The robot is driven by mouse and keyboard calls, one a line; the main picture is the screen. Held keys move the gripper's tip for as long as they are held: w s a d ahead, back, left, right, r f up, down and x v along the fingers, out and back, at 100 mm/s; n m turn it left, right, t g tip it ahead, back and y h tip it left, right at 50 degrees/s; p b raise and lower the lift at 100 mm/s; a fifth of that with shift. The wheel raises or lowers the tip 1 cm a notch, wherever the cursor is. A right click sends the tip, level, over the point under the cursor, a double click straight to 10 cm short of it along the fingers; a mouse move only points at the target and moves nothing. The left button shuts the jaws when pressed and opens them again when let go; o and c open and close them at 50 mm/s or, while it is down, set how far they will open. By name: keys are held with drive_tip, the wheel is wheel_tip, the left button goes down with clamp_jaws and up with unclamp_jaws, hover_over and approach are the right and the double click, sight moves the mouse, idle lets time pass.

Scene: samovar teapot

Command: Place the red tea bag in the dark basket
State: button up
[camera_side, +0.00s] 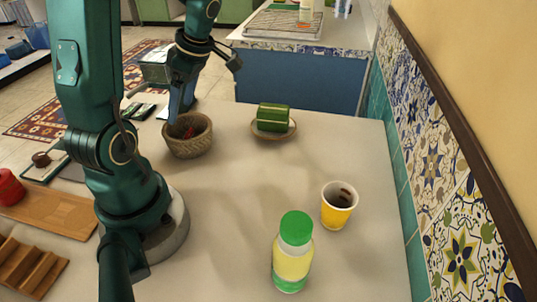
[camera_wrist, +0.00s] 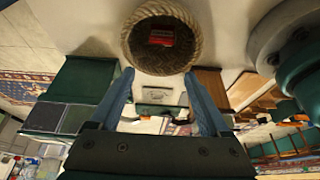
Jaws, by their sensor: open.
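The red tea bag (camera_side: 189,132) lies inside the woven basket (camera_side: 190,149), low in its dark interior. In the wrist view the red tea bag (camera_wrist: 162,37) shows inside the basket, and the basket's rope-like rim (camera_wrist: 133,20) is seen around it. My gripper (camera_side: 176,119) is at the basket's left side, its fingers pointing down near the rim. In the wrist view my gripper (camera_wrist: 158,76) has its two blue fingers spread apart with nothing between them. The fingers partly cover the basket's left part in the side view.
A yellow cup (camera_side: 338,208) and a green-capped bottle (camera_side: 293,254) stand toward the front right. The table's middle is clear. A tiled wall (camera_side: 455,190) bounds the right.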

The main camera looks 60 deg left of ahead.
drive_tip(key=w+d+r+m+t+y, duration=0.1)
drive_tip(key=w+d+r+m+t, duration=0.15)
drive_tip(key=d+r, duration=0.3)
drive_tip(key=s+d+m+t+h, duration=0.1)
drive_tip(key=d+m+t+h, duration=0.3)
drive_tip(key=d+m, duration=1.2)
drive_tip(key=m+t, duration=0.2)
drive_tip(key=m, duration=0.6)
drive_tip(key=shift+s+r, duration=0.3)
drive_tip(key=shift+r, duration=0.1)
